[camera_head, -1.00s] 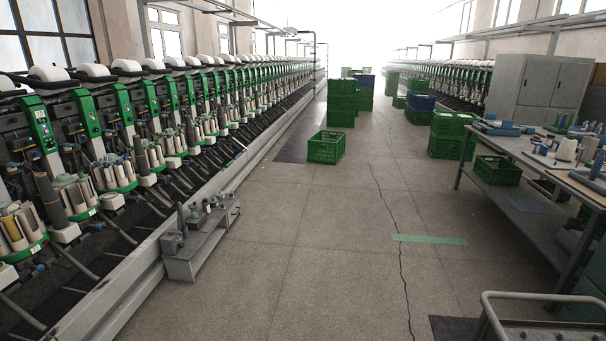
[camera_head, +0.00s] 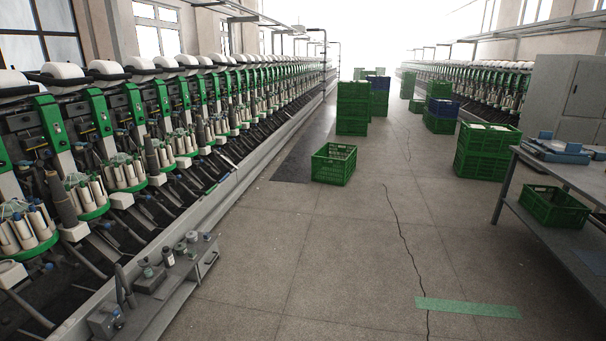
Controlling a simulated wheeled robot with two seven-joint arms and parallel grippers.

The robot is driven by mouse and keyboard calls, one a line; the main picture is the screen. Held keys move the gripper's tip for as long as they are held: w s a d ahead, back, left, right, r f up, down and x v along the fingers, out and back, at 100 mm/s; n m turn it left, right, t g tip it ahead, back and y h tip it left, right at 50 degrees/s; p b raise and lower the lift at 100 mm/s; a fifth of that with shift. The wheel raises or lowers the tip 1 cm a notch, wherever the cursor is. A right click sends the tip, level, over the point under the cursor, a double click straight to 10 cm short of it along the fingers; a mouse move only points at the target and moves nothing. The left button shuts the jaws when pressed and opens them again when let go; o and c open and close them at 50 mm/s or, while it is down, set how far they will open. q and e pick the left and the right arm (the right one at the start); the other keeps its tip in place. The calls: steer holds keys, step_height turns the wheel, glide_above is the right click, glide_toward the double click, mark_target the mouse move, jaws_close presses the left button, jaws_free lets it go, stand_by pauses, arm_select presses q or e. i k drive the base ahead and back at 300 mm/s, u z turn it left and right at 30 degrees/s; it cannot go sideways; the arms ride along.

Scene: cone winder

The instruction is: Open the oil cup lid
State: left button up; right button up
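I cannot make out an oil cup lid for certain. A low grey bench (camera_head: 180,283) stands on the floor at the lower left, beside the machine row. Several small items sit on it, among them a small dark bottle or cup (camera_head: 168,257) and a round metal piece (camera_head: 192,237). They are too small to tell whether one is the oil cup or whether its lid is shut. Neither of my grippers shows in the view.
The cone winder row (camera_head: 140,150) runs along the left. A green crate (camera_head: 333,164) sits on the aisle floor, with stacked crates (camera_head: 353,108) behind it. A worktable (camera_head: 560,172) stands at the right.

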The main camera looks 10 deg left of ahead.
mark_target(146, 260)
steer(key=u, duration=0.4)
steer(key=i, duration=2.3)
steer(key=u, duration=1.4)
steer(key=i, duration=1.45)
steer(key=u, duration=0.6)
